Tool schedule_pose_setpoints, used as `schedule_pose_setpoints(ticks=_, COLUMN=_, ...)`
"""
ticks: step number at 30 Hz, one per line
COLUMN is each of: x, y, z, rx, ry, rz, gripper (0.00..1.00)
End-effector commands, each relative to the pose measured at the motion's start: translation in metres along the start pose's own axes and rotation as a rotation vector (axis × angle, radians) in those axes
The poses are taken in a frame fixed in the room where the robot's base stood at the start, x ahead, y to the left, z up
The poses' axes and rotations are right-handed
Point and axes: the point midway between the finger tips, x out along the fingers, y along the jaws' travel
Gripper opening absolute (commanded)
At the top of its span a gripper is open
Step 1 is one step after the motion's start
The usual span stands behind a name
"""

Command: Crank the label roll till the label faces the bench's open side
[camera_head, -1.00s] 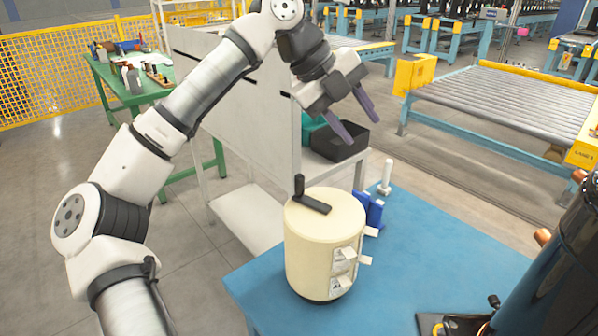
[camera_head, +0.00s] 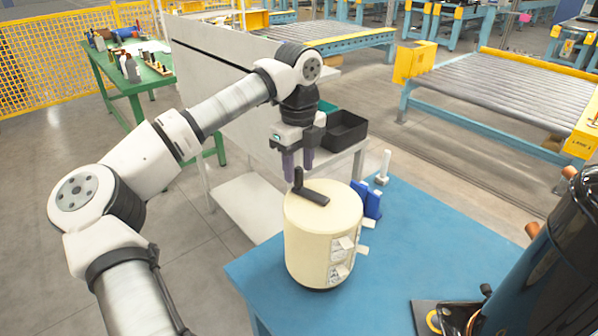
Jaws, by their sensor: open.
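The cream label roll (camera_head: 312,240) stands upright on the blue bench (camera_head: 420,235), near its left edge. A black crank (camera_head: 311,192) lies across its top, with an upright knob (camera_head: 298,178) at its back left end. White labels (camera_head: 340,258) with printing show on the roll's right front side, and small tabs stick out there. My gripper (camera_head: 298,170) points down above the back left of the roll, close to the crank knob. Its purple fingers are apart and nothing shows between them. Whether a finger touches the knob cannot be told.
Blue blocks (camera_head: 366,200) and a white post (camera_head: 383,168) stand behind the roll on the right. A large black cylinder (camera_head: 540,265) stands at the bench's right. A grey panel (camera_head: 225,95) and a black bin (camera_head: 345,130) lie behind. The bench's middle is clear.

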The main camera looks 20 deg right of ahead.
Motion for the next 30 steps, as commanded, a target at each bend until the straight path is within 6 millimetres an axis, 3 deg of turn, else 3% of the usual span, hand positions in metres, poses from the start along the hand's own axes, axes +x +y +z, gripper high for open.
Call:
schedule_pose_setpoints(ticks=6, x=0.024, y=0.000, z=0.000, rx=0.002, ry=0.000, rz=0.000, gripper=0.41)
schedule_pose_setpoints(ticks=17, x=0.029, y=0.000, z=0.000, rx=0.002, ry=0.000, rz=-0.001, gripper=0.41)
schedule_pose_setpoints(ticks=26, x=0.029, y=0.000, z=0.000, rx=0.002, ry=0.000, rz=-0.001, gripper=0.02)
schedule_pose_setpoints(ticks=30, x=0.029, y=0.000, z=0.000, rx=0.002, ry=0.000, rz=-0.001, gripper=0.00)
